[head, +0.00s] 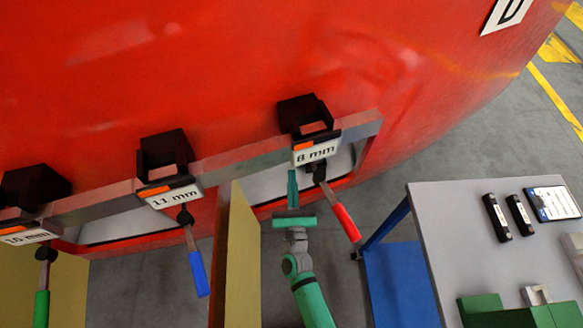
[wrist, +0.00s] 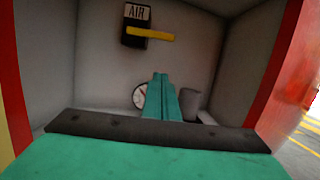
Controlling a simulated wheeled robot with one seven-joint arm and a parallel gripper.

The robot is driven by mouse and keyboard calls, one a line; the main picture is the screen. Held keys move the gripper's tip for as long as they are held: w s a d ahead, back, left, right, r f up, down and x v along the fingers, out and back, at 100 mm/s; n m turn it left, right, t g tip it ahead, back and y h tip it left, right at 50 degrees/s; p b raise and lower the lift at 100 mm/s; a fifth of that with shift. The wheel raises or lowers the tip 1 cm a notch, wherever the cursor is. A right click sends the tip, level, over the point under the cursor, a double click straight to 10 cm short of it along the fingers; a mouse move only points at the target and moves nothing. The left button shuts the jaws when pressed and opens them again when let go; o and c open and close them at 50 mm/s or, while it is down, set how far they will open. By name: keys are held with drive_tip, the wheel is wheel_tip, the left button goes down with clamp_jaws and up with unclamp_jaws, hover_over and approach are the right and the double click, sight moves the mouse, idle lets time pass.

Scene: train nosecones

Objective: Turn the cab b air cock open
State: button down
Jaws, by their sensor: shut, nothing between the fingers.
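The air cock is in the wrist view, on the back wall of a grey-walled recess. It is a black block (wrist: 134,36) under an "AIR" label (wrist: 137,12), with a yellow lever (wrist: 152,34) lying about level and pointing right. My gripper (wrist: 160,78) is shut and empty; its green fingers point into the recess, below the lever in the picture and apart from it. In the head view my gripper (head: 292,178) is at the red nose, just below the "8 mm" plate (head: 316,151). The air cock does not show in that view.
A round gauge (wrist: 139,96) and a grey cylinder (wrist: 189,103) sit low in the recess. Red-handled (head: 346,222) and blue-handled (head: 198,272) tools hang from the nose's rail. A tan panel (head: 240,260) stands left of my arm. A grey-topped table (head: 455,225) stands right.

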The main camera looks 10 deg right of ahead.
drive_tip(key=shift+s, duration=0.4)
drive_tip(key=shift+s, duration=0.1)
drive_tip(key=s+a+r+m+g, duration=0.1)
drive_tip(key=s+a+r+m, duration=0.1)
drive_tip(key=s+m, duration=0.8)
drive_tip(key=s+a+r+m+g+y, duration=0.1)
drive_tip(key=s+a+r+m+g, duration=0.1)
drive_tip(key=s+m, duration=0.9)
drive_tip(key=s+a+r+m+g, duration=0.2)
drive_tip(key=s+m, duration=0.9)
drive_tip(key=m, duration=0.3)
drive_tip(key=shift+a+y, duration=0.35)
drive_tip(key=shift+y, duration=0.05)
drive_tip(key=shift+s, duration=0.1)
